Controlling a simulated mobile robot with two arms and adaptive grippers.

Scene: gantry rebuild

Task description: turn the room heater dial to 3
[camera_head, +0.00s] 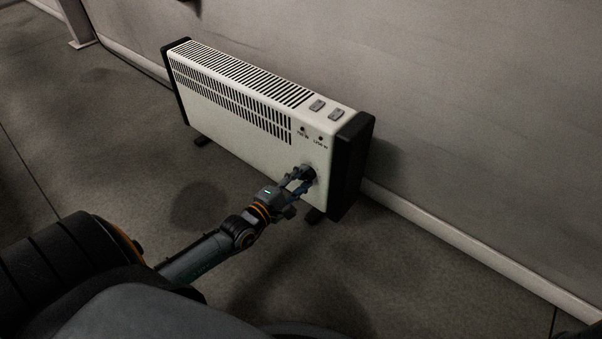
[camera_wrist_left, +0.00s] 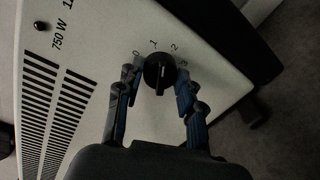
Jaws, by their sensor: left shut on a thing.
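The room heater (camera_head: 225,120) is a long cream panel with black end caps, standing on the floor by the wall. Its black dial (camera_wrist_left: 159,71) is low on the front face near the right end. My right gripper is out of view.
Two grey rocker switches (camera_head: 327,109) sit on the heater's top right. The floor (camera_head: 130,140) in front is clear.

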